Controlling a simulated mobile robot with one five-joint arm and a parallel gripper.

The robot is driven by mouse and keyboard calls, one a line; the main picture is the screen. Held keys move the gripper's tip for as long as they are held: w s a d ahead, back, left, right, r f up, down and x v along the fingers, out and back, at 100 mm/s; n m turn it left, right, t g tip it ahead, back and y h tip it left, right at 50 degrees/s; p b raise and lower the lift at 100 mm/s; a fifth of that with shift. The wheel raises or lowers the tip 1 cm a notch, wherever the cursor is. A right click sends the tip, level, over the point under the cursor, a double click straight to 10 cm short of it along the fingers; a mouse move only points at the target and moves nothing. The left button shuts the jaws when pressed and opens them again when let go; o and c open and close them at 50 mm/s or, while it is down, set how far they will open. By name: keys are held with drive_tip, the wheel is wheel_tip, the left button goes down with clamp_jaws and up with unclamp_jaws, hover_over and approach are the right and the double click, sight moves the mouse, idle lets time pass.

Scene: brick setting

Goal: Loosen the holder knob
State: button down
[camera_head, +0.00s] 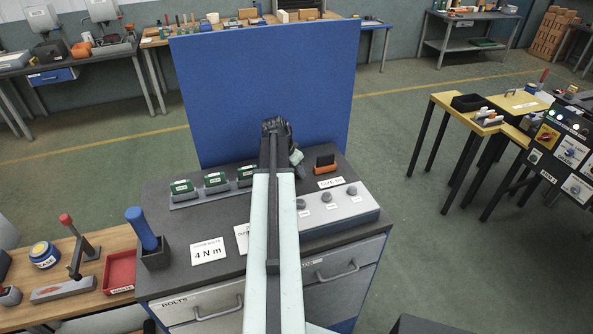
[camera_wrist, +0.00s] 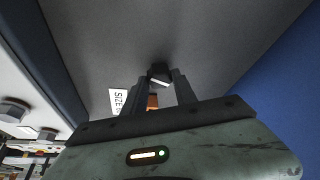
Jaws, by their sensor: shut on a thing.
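The holder knob (camera_wrist: 160,75) is a small dark knob with a white mark, seen in the wrist view on a dark grey surface. My gripper (camera_wrist: 162,86) has one finger on each side of it and is shut on it. An orange and dark holder (camera_head: 325,162) stands on the bench to the right of my arm, behind a white size label (camera_head: 331,182). The label also shows in the wrist view (camera_wrist: 118,101), with a bit of orange beyond the fingers. In the head view my arm hides the knob and fingertips.
A grey box (camera_head: 368,207) with several knobs lies in front of the holder. Green-topped blocks (camera_head: 215,180) sit in a row at left. A blue-handled tool (camera_head: 140,227) stands in a dark socket. A blue panel (camera_head: 262,75) rises behind the bench.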

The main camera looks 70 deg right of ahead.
drive_tip(key=n+t, duration=0.1)
drive_tip(key=n, duration=0.1)
drive_tip(key=n+t, duration=0.1)
drive_tip(key=n, duration=0.2)
drive_tip(key=shift+s, duration=0.2)
drive_tip(key=n+t, duration=0.1)
drive_tip(key=n, duration=0.2)
drive_tip(key=n+t, duration=0.1)
drive_tip(key=n, duration=0.2)
drive_tip(key=shift+s, duration=0.15)
drive_tip(key=n+y, duration=0.1)
drive_tip(key=n, duration=0.1)
drive_tip(key=n+t, duration=0.1)
drive_tip(key=n, duration=0.2)
drive_tip(key=shift+d+t+y, duration=0.2)
drive_tip(key=shift+t+y, duration=0.1)
drive_tip(key=shift+y, duration=0.1)
drive_tip(key=n, duration=0.2)
drive_tip(key=n+t+y, duration=0.1)
drive_tip(key=n, duration=0.2)
drive_tip(key=shift+s+y, duration=0.1)
drive_tip(key=shift+y, duration=0.2)
drive_tip(key=c, duration=1)
unclamp_jaws()
